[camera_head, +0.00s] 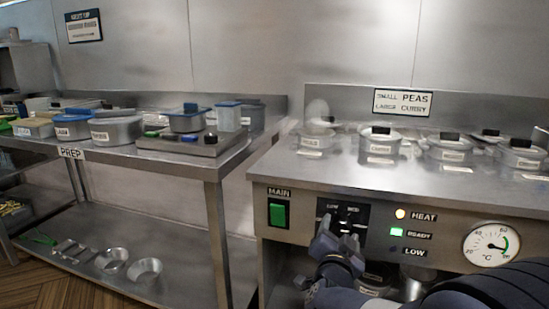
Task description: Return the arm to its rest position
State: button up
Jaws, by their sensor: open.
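My gripper (338,235) is in front of the range's control panel (290,230), just below the small black selector plate (343,213) with its white markings. Its jaws are open and I see nothing held between them. My arm comes in from the lower right corner and covers the lower part of the panel. The gripper overlaps the lower edge of the selector plate; I cannot tell whether it touches it.
The range top (330,178) holds several lidded pots at its back. A green main switch (277,213), lit heat and ready lamps and a dial gauge (491,245) are on the panel. A prep table (110,155) with containers stands left, across a narrow gap.

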jog(key=n+p, duration=0.5)
jog(key=p, duration=0.1)
jog(key=shift+r+n, duration=0.25)
jog(key=shift+n, duration=0.15)
jog(key=shift+s+a+f, duration=0.15)
jog(key=shift+s+a, duration=0.05)
jog(key=shift+s, duration=0.1)
jog(key=v, duration=1)
jog(key=shift+p, duration=0.45)
jog(key=shift+d, duration=0.2)
